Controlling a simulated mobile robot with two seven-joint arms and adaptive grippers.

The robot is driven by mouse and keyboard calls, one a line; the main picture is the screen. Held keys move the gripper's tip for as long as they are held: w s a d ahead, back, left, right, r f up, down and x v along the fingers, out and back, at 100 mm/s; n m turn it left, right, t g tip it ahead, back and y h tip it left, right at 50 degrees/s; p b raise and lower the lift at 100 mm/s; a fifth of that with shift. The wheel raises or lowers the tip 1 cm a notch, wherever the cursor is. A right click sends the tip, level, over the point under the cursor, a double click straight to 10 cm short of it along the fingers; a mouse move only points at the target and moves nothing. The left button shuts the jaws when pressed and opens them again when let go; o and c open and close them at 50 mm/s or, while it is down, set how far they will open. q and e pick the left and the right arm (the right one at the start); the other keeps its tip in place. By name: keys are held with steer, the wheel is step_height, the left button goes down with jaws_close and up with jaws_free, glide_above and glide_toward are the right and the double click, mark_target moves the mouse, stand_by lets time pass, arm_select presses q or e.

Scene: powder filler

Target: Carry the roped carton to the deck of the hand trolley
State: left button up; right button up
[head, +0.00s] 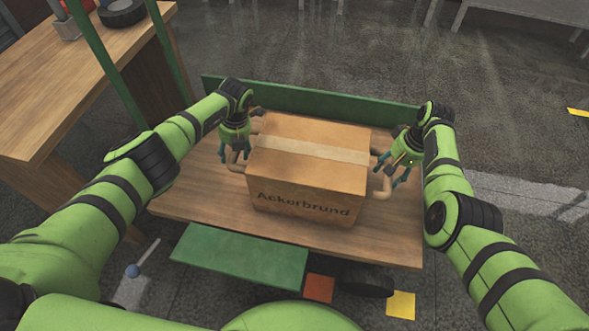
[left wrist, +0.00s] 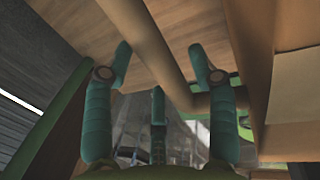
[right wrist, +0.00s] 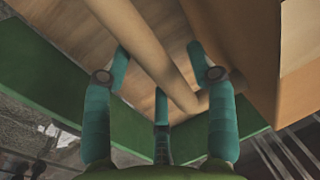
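The brown carton (head: 307,162), printed "Ackerbrund" with a pale tape strip, stands upright on the wooden deck (head: 200,203) of the trolley. A tan rope handle (head: 234,167) sticks out on its left side and another rope handle (head: 384,188) on its right. My left gripper (head: 234,155) is at the left handle with fingers apart; in the left wrist view the rope (left wrist: 160,45) passes between the open fingers. My right gripper (head: 392,171) is at the right handle, also open; in the right wrist view the rope (right wrist: 150,50) runs between its fingers.
A green board (head: 310,103) edges the deck at the back and a green panel (head: 240,256) lies along the front. A wooden table (head: 60,90) stands at the left. Orange (head: 319,288) and yellow (head: 401,304) squares show low in front. Grey floor lies open beyond.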

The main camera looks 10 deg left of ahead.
steer(key=shift+d+r, duration=0.1)
steer(key=shift+r, duration=0.4)
arm_select(q)
step_height(320, 180, up, 12)
steer(key=d, duration=0.2)
steer(key=shift+d, duration=0.2)
arm_select(e)
step_height(320, 180, up, 11)
steer(key=d, duration=0.2)
arm_select(q)
steer(key=shift+s+f, duration=0.1)
arm_select(e)
steer(key=shift+s+f, duration=0.1)
steer(key=shift+f, duration=0.05)
